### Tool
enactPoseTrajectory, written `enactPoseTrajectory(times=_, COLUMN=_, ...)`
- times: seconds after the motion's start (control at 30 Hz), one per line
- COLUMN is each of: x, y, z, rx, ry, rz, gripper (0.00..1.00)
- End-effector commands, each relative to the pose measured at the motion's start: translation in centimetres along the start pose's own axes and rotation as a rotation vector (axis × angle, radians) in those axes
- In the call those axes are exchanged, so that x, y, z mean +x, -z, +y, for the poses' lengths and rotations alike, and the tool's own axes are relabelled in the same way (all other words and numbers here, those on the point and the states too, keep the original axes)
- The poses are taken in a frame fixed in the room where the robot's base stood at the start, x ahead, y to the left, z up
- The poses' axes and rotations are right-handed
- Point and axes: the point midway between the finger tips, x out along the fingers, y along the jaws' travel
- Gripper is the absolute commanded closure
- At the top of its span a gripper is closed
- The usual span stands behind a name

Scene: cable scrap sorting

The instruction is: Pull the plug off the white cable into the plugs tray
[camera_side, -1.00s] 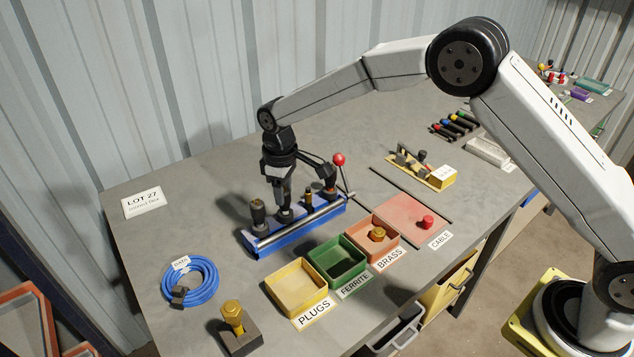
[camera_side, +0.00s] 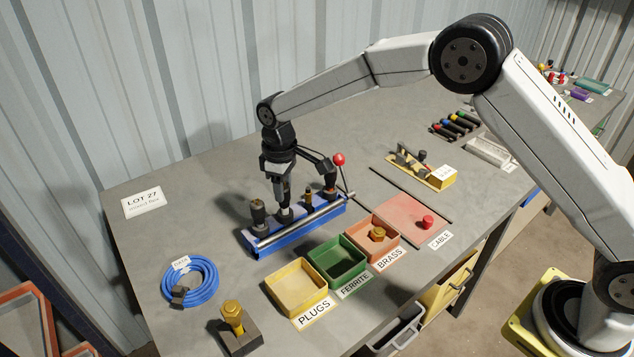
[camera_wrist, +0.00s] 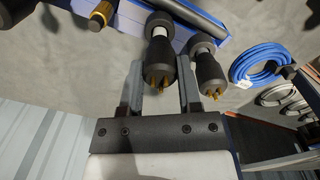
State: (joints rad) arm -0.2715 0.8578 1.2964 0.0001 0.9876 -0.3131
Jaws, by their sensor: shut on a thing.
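In the wrist view, my gripper (camera_wrist: 163,88) has its two fingers on either side of a black plug (camera_wrist: 159,62) with brass prongs. A white band (camera_wrist: 157,31) shows at the plug's far end; I cannot make out the cable itself. In the side view, my gripper (camera_side: 283,206) is low over the blue fixture (camera_side: 262,246), at the black plug (camera_side: 284,214) there. The plug appears still in line with the fixture; I cannot tell whether it has separated from its cable. The yellow plugs tray (camera_side: 297,288) is in front of the fixture and looks empty.
A second black plug (camera_wrist: 207,72) is close beside my gripper. A steel bar (camera_side: 298,220) runs along the fixture, and a red-knobbed lever (camera_side: 339,159) rises at its right end. The green ferrite tray (camera_side: 338,262) is next to the plugs tray. A blue cable coil (camera_side: 203,283) lies left.

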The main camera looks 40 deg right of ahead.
Motion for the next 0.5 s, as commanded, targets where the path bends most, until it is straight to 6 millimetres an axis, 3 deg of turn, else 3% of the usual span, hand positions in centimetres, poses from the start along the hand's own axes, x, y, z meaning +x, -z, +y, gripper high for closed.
enactPoseTrajectory(times=0.5, x=-1.9, y=0.0, z=0.0, rx=0.0, ry=-0.001, rz=0.001, gripper=1.0)
